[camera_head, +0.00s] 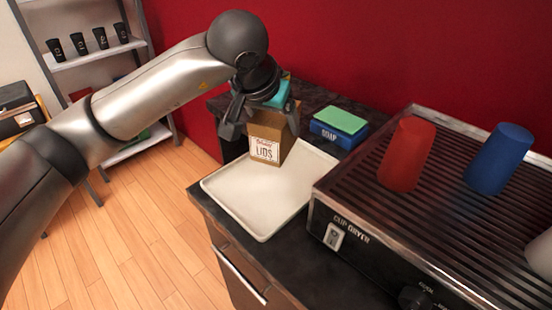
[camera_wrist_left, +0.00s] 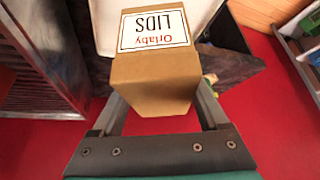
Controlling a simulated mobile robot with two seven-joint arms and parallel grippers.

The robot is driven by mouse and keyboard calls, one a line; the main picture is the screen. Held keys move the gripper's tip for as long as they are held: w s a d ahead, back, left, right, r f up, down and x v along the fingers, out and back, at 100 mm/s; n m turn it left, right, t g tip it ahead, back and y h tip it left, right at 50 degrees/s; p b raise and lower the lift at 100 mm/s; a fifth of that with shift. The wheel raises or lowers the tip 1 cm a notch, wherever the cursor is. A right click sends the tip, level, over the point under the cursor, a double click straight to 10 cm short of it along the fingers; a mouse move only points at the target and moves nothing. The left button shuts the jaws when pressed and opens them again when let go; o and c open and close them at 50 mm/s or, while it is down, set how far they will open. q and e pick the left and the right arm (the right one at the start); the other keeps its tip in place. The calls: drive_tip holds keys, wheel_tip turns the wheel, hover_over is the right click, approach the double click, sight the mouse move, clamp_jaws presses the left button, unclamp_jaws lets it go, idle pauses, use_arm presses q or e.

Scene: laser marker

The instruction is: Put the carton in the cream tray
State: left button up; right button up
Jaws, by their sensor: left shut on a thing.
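The carton (camera_head: 267,137) is a brown box with a white label reading LIDS. It is upright in the head view, over the back part of the cream tray (camera_head: 236,203). I cannot tell whether its base touches the tray. My left gripper (camera_head: 262,118) is shut on the carton from above, a finger at each side. In the left wrist view the carton (camera_wrist_left: 155,82) sits between the fingers of my left gripper (camera_wrist_left: 160,105), with part of the tray (camera_wrist_left: 105,30) beyond it. My right gripper is not in view.
A cup dryer (camera_head: 345,240) stands right of the tray, with a red cup (camera_head: 407,155) and a blue cup (camera_head: 498,158) on it. A blue SOAP box with a green top (camera_head: 339,127) lies behind. The tray's front part is clear. A shelf (camera_head: 95,50) stands at the back left.

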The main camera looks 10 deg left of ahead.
use_arm(q)
wheel_tip(320, 180, down, 4)
drive_tip(key=shift+f, duration=0.1)
drive_tip(key=shift+f+b, duration=0.5)
drive_tip(key=shift+f, duration=1.4)
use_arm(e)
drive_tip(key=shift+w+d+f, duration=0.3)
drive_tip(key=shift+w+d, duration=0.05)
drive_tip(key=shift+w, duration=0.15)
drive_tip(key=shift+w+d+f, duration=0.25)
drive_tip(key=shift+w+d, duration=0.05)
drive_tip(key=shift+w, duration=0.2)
use_arm(q)
drive_tip(key=shift+f, duration=0.1)
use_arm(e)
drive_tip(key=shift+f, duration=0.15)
use_arm(q)
drive_tip(key=o, duration=1.5)
